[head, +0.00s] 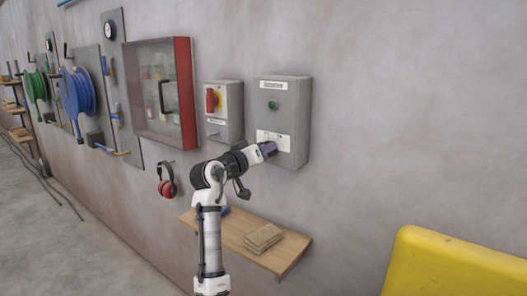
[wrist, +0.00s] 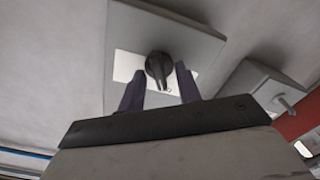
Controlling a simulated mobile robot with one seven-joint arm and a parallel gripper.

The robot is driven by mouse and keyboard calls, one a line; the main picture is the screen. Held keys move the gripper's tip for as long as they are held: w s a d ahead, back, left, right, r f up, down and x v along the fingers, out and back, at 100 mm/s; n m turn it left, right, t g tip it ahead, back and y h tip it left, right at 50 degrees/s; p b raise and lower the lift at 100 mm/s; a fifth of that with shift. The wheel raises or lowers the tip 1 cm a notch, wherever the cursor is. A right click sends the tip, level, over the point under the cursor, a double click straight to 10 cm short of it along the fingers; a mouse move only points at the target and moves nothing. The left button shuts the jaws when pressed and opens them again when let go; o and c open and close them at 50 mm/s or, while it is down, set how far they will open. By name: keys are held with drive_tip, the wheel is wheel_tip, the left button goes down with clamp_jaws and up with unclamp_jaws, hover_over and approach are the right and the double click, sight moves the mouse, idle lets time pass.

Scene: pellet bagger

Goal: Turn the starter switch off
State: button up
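The grey starter box (head: 281,115) is on the wall in the head view, with a green button (head: 273,104) near its top and a white label plate lower down. In the wrist view, a black rotary knob (wrist: 159,68) stands out from the white plate (wrist: 127,66) on the box (wrist: 193,44). My gripper (head: 266,149) is at the lower part of the box and hides the knob in the head view. In the wrist view my gripper (wrist: 158,84) is open, one finger on each side of the knob. Gaps show; I cannot tell whether either finger touches.
A smaller grey box with a red handle (head: 212,100) hangs just left of the starter box. A red-framed glass cabinet (head: 162,95) is further left. Red ear defenders (head: 167,181) hang below it. A wooden shelf (head: 227,231) juts out below my arm. A yellow object (head: 455,265) stands lower right.

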drive_tip(key=shift+s, duration=0.1)
drive_tip(key=b+v, duration=0.4)
drive_tip(key=v, duration=0.9)
drive_tip(key=shift+s+a+b, duration=0.25)
drive_tip(key=shift+s+b, duration=0.05)
